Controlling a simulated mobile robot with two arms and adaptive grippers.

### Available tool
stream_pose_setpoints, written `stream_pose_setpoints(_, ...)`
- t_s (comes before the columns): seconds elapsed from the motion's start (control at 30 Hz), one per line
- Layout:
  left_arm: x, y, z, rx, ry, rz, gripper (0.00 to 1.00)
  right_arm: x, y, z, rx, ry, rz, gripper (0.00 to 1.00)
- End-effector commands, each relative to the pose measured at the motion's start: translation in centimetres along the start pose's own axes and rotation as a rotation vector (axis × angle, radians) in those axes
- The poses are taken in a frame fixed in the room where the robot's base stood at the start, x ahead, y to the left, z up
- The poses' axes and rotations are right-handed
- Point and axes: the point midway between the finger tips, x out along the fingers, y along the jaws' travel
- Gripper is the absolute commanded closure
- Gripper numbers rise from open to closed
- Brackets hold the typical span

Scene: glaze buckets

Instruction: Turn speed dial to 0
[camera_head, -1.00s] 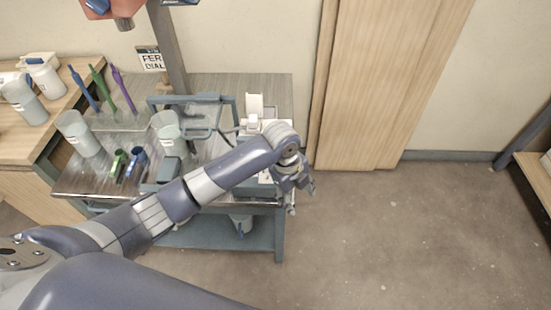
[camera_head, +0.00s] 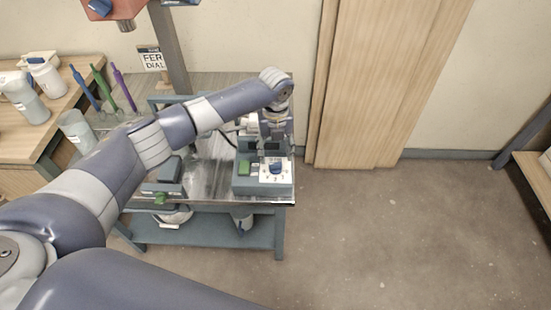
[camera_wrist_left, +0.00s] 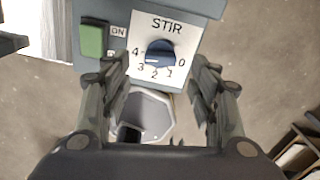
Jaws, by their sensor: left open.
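The speed dial is a dark blue knob (camera_head: 276,168) on a white plate on the front of a grey-blue control box (camera_head: 262,188). In the left wrist view the knob (camera_wrist_left: 160,54) sits under the word STIR, with marks 4 to 0 around its lower side. A pale line on it seems to point left, near 3 or 4, but I cannot tell exactly. My left gripper (camera_head: 274,146) is just behind the knob in the head view. In the wrist view its open fingers (camera_wrist_left: 160,78) stand apart, below and to either side of the knob, apparently empty. My right gripper is out of view.
A green button (camera_wrist_left: 94,38) marked ON is left of the dial. A pale octagonal part (camera_wrist_left: 150,112) lies between the fingers in the wrist view. The box stands at the right end of a metal-topped cart (camera_head: 212,178). Cups and coloured tools are left. Floor to the right is clear.

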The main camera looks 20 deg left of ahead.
Motion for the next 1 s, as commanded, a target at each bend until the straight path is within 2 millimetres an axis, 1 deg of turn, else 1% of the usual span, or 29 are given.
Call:
stream_pose_setpoints(0.03, 1.0, 0.0, -0.1, -0.002, 0.002, 0.003, 0.45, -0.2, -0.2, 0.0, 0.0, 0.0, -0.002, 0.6)
stream_pose_setpoints(0.1, 2.1, 0.1, 0.0, -0.002, 0.0, 0.002, 0.45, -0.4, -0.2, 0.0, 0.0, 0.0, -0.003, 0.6)
stream_pose_setpoints(0.2, 3.4, 0.0, -0.1, -0.001, 0.001, 0.002, 0.45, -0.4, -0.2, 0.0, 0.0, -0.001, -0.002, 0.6)
stream_pose_setpoints(0.3, 4.2, 0.0, 0.0, -0.001, -0.001, 0.0, 0.45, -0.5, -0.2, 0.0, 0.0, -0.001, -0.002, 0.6)
stream_pose_setpoints(0.4, 4.6, 0.0, 0.0, -0.002, -0.001, 0.001, 0.45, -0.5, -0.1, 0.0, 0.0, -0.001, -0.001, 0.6)
stream_pose_setpoints(0.63, 4.7, 0.0, 0.0, -0.001, -0.002, 0.0, 0.45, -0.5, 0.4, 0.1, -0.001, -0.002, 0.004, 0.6)
stream_pose_setpoints(0.67, 4.7, 0.0, 0.0, -0.001, -0.001, 0.0, 0.47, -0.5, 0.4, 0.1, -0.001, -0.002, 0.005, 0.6)
stream_pose_setpoints(0.7, 4.7, 0.0, 0.0, -0.001, -0.001, 0.0, 0.56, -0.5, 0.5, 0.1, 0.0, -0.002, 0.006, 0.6)
stream_pose_setpoints(0.77, 4.7, 0.0, 0.0, -0.001, -0.001, 0.0, 0.7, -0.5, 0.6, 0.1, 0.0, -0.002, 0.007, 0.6)
stream_pose_setpoints(0.8, 4.7, 0.0, 0.0, -0.001, -0.001, 0.0, 0.79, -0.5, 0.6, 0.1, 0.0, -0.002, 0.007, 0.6)
stream_pose_setpoints(0.83, 4.7, 0.0, 0.0, -0.001, -0.001, 0.0, 0.86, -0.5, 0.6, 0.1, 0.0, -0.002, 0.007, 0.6)
stream_pose_setpoints(0.87, 4.7, 0.0, 0.0, -0.001, -0.001, 0.0, 0.89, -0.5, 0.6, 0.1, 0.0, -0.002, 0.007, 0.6)
stream_pose_setpoints(1.0, 4.7, 0.0, 0.0, -0.002, -0.001, 0.0, 0.89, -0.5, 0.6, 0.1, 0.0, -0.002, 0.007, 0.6)
